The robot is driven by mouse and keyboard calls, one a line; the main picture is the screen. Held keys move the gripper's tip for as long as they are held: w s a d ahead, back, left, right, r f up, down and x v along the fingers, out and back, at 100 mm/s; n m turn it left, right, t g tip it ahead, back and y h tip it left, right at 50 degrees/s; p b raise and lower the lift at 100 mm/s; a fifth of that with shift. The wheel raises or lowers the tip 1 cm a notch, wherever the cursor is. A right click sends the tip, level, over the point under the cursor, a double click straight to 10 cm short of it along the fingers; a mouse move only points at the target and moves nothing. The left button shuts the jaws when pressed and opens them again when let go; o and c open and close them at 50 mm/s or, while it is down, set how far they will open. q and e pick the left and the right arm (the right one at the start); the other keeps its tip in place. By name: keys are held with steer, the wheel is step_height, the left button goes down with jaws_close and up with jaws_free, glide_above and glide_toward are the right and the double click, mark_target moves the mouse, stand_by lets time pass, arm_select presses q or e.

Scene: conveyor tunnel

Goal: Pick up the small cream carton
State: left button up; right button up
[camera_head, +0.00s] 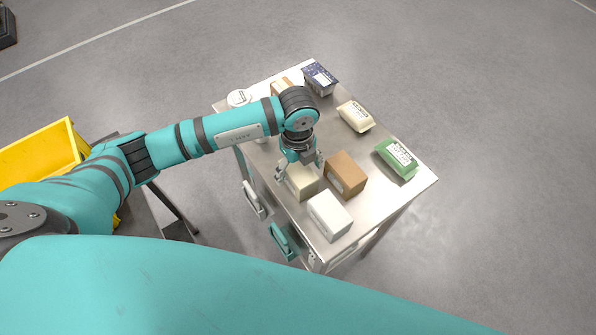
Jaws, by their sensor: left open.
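The small cream carton (303,184) sits on the metal table, partly hidden under my left gripper. My left gripper (299,167) points down right over it, with its fingers apart near the carton's far part. The fingers look spread around the carton, but I cannot tell how far down they reach or whether they touch it. My right gripper is not in view.
On the metal table (398,193), a brown box (345,175) stands close right of the carton and a white carton (330,215) close in front. A cream packet (355,116), green packet (397,159) and dark blue box (319,79) lie farther off. A yellow bin (40,153) is left.

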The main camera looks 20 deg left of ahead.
mark_target(298, 169)
arm_select(q)
steer(key=shift+f, duration=0.7)
steer(key=c, duration=1.4)
step_height(298, 169, up, 10)
steer(key=b, duration=0.2)
steer(key=shift+b, duration=0.35)
